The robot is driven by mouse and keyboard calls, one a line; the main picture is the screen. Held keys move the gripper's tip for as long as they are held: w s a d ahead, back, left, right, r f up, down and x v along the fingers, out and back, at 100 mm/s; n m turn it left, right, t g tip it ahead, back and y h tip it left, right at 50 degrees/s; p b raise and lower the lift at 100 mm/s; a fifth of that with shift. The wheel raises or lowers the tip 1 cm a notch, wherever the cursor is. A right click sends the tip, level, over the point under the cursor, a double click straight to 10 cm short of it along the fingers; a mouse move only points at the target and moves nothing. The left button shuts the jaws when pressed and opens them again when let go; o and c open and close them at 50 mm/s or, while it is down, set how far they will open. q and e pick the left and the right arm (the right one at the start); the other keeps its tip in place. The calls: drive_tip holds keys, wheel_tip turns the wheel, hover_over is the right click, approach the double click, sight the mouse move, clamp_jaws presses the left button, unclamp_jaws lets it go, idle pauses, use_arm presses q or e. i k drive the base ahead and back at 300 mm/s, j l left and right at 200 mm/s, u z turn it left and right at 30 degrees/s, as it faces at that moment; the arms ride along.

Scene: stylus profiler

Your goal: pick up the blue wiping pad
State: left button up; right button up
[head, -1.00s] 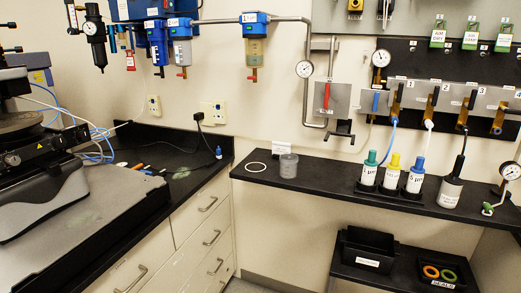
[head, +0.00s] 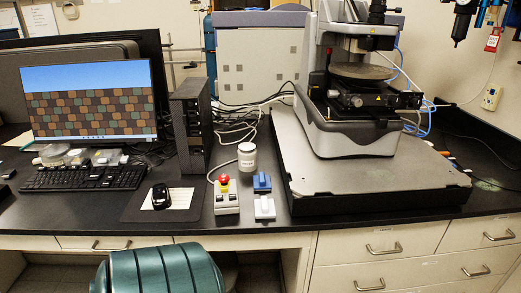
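The blue wiping pad (head: 262,183) lies on the black bench top, left of the grey base plate of the profiler. It looks like a small blue block with a raised grip on top. Neither of my grippers shows in the head view.
A control box with a red button (head: 226,194) stands left of the pads, and a white jar (head: 247,157) behind them. The stylus profiler (head: 350,110) stands on its plate to the right. A mouse (head: 160,196), keyboard (head: 85,178) and monitor (head: 90,103) are left. A teal chair back (head: 165,270) stands in front.

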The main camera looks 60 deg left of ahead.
sight(262, 181)
drive_tip(key=u, duration=1.95)
drive_tip(key=j+z, duration=0.35)
drive_tip(key=k+l, duration=0.05)
drive_tip(key=l, duration=0.05)
